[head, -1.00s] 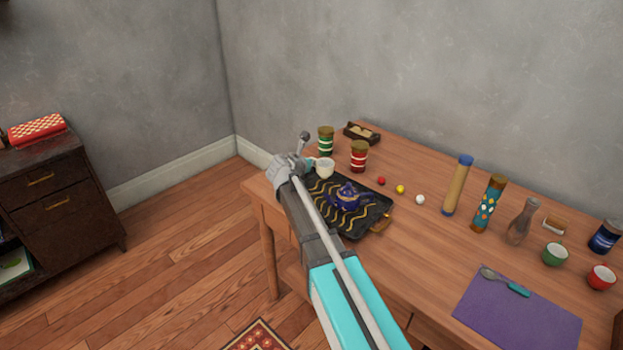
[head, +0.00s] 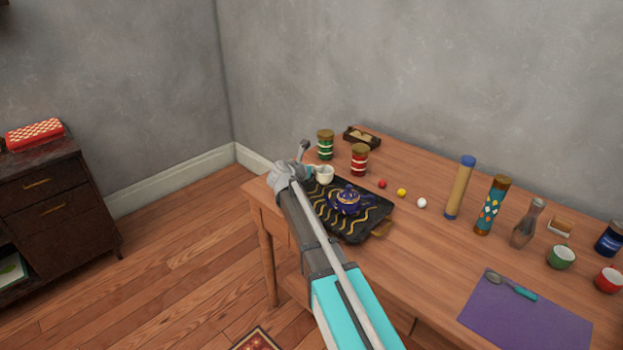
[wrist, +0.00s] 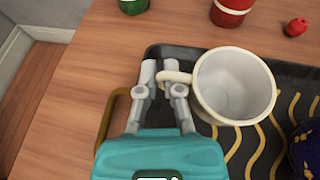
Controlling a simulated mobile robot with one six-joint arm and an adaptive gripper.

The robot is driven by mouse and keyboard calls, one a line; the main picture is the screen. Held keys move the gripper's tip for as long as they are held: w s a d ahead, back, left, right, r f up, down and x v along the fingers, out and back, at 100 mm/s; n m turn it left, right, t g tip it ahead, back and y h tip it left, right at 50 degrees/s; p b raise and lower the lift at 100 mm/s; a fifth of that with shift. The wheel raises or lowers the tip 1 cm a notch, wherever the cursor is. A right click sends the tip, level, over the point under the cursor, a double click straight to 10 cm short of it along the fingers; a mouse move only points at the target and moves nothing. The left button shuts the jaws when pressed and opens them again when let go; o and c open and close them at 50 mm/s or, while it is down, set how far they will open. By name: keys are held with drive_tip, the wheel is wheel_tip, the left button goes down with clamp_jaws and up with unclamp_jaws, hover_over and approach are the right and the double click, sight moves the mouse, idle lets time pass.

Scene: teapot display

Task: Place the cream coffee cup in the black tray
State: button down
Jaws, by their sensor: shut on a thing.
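The cream coffee cup (wrist: 234,86) is upright and empty, over the far left part of the black tray (wrist: 165,52) in the wrist view. Its handle points left, and my gripper (wrist: 166,80) is shut on that handle. In the head view the cup (head: 324,174) shows at the tray's far left end, just beyond my gripper (head: 306,171). Whether its base touches the tray (head: 354,235) or hangs slightly above it, I cannot tell. My arm hides the tray's left side in the head view.
A dark blue teapot (head: 348,201) stands on the tray, right of the cup. A green-banded jar (head: 326,145) and a red-banded jar (head: 359,159) stand close behind the cup.

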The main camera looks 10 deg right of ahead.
drive_tip(key=shift+f+b, duration=1.05)
drive_tip(key=shift+f, duration=0.3)
drive_tip(key=shift+f, duration=0.1)
drive_tip(key=c, duration=1.1)
unclamp_jaws()
drive_tip(key=shift+r, duration=0.2)
drive_tip(key=p+v, duration=0.4)
drive_tip(key=v, duration=0.8)
drive_tip(key=shift+s+p, duration=0.1)
drive_tip(key=shift+p, duration=0.25)
